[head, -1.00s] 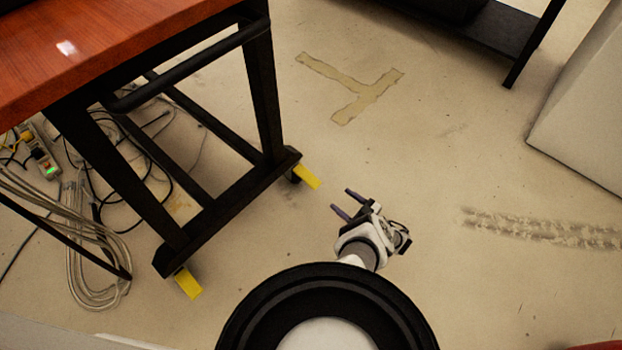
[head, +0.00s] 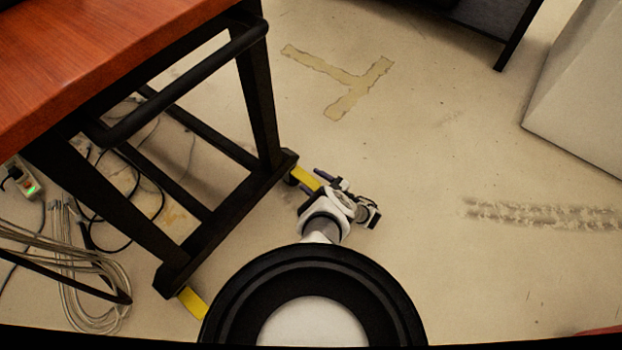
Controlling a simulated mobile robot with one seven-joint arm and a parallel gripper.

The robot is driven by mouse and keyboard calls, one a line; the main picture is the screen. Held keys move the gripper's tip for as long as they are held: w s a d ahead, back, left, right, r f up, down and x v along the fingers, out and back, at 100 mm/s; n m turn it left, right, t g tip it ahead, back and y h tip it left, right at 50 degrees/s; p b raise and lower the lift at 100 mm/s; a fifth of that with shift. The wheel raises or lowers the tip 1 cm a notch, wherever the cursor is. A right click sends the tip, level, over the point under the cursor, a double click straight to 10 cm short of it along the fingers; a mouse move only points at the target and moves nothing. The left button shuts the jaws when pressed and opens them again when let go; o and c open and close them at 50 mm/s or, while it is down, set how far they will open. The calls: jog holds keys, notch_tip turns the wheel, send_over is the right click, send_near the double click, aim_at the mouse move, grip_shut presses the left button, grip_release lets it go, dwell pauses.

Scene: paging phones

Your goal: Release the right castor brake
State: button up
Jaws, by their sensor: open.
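The right castor brake (head: 304,178) is a yellow pedal at the far end of the trolley's black foot bar (head: 235,222). A second yellow castor brake (head: 192,302) shows at the near end of the bar, lower left. My gripper (head: 311,181) is open and low, right at the right brake, with its fingers pointing left. One finger shows above the pedal's end and the other below it. The pedal's outer end lies between them in the picture, partly covered by my gripper. I cannot tell whether they touch. The castor wheels are mostly hidden.
The trolley's reddish wooden top (head: 90,60) and black legs stand at left. Loose cables (head: 85,270) lie under it. A white block (head: 580,100) is at right and a dark low shelf (head: 490,25) at the back. The floor right of my gripper is clear.

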grip_shut()
dwell(0.4)
dwell(1.0)
grip_release()
jog(key=shift+d, duration=0.1)
